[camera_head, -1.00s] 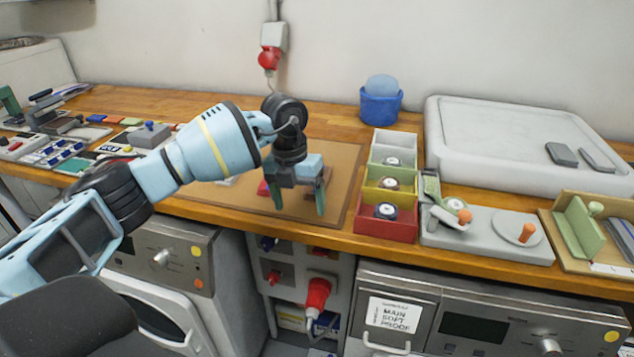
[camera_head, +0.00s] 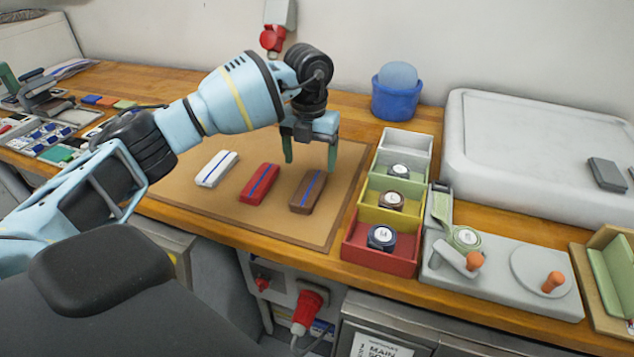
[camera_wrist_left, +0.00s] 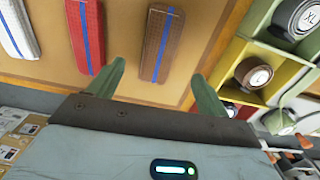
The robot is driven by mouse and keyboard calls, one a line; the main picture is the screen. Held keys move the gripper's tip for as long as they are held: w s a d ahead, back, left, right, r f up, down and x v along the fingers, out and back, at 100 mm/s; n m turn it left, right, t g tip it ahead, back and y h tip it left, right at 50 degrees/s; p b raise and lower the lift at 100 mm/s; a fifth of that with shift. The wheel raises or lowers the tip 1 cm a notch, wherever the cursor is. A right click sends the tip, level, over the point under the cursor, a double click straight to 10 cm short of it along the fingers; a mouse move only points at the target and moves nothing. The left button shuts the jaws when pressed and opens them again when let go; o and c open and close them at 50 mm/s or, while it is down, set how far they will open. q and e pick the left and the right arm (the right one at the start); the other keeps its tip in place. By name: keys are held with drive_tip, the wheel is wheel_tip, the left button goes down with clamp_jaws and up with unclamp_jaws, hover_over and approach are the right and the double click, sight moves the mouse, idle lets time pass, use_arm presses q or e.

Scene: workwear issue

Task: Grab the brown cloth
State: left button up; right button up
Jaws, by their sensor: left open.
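The brown cloth (camera_head: 307,191) is a folded block with a blue stripe. It lies on the tan mat (camera_head: 225,222), rightmost of three folded cloths. My left gripper (camera_head: 310,160) is open and empty above and just behind the brown cloth, fingers pointing down. In the left wrist view the brown cloth (camera_wrist_left: 162,45) shows ahead, between the lines of the two green fingers (camera_wrist_left: 162,90). It is not between the fingertips in contact. My right gripper is not in view.
A red cloth (camera_head: 260,184) and a white cloth (camera_head: 217,168) lie to the left on the mat. Right of the mat stand coloured bins (camera_head: 380,254) with rolled items. A blue tub (camera_head: 396,97) stands behind. The mat's front part is clear.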

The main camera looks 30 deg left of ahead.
sight(309, 186)
use_arm(q)
drive_tip(key=shift+s+f, duration=0.2)
drive_tip(key=shift+s, duration=0.35)
drive_tip(key=shift+w+f, duration=0.15)
drive_tip(key=shift+f, duration=0.75)
drive_tip(key=shift+w+f, duration=0.1)
drive_tip(key=shift+f, duration=0.4)
wheel_tip(309, 186, down, 4)
drive_tip(key=shift+w+a+f, duration=0.15)
drive_tip(key=shift+f, duration=0.05)
drive_tip(key=c, duration=1.1)
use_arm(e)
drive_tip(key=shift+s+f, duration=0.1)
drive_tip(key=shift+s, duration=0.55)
use_arm(q)
drive_tip(key=shift+o, duration=0.2)
drive_tip(key=shift+r, duration=0.15)
wheel_tip(309, 186, up, 10)
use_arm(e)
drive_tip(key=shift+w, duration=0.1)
